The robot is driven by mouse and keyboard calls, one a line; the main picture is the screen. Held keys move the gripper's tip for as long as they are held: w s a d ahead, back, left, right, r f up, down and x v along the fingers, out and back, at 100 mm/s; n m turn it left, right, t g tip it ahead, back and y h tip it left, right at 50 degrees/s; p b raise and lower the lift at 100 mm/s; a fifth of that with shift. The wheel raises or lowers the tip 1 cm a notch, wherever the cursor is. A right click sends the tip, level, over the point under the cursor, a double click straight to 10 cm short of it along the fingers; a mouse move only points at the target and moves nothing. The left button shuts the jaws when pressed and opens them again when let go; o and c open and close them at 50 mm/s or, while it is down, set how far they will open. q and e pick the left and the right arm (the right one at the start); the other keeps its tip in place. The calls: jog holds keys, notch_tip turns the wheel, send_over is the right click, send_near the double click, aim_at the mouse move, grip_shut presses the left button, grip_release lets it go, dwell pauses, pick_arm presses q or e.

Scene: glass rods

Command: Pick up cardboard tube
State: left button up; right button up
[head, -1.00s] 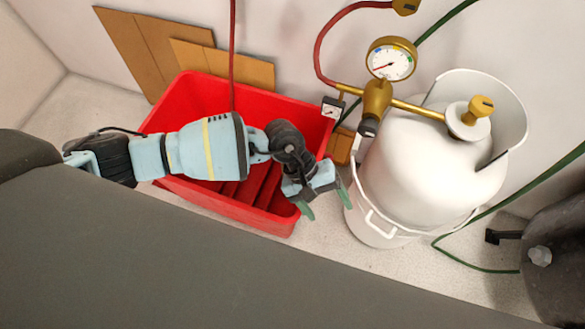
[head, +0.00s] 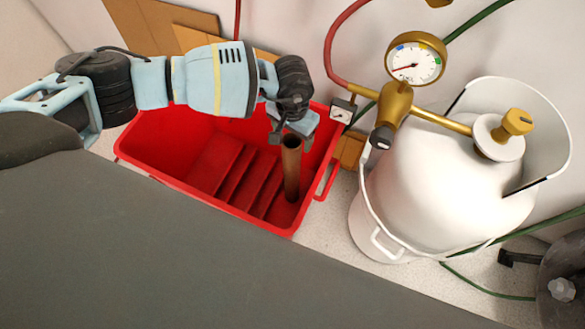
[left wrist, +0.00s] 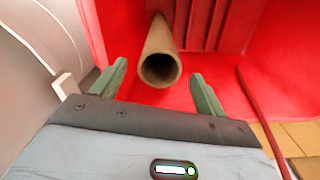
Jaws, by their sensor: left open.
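The brown cardboard tube (head: 291,170) stands upright in the right end of the red bin (head: 167,178). Its open top end (left wrist: 159,69) faces my camera in the left wrist view. My left gripper (left wrist: 157,88) is open. Its two green fingers are spread, one to each side of the tube's end in the picture, and I see no contact. In the head view, my left gripper (head: 294,124) is over the bin, right at the tube's top. Its fingers are mostly hidden there. My right gripper is not in view.
A white gas cylinder (head: 440,190) with a brass regulator and gauge (head: 415,60) stands close right of the bin. Red and green hoses run nearby. Cardboard sheets (head: 160,28) lean on the wall behind. The bin's ribbed left part is empty.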

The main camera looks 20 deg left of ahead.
pick_arm(q)
jog(key=shift+f, duration=0.85)
jog(key=shift+s+f+b, duration=0.2)
jog(key=shift+f+b, duration=0.25)
jog(key=shift+f, duration=0.9)
jog(key=shift+s+f+b, duration=0.15)
jog(key=shift+f+b, duration=0.25)
jog(key=shift+f, duration=0.9)
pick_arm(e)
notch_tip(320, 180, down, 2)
pick_arm(q)
jog(key=shift+c, duration=0.2)
jog(key=c, duration=0.7)
jog(key=shift+r, duration=0.1)
jog(key=c, duration=0.7)
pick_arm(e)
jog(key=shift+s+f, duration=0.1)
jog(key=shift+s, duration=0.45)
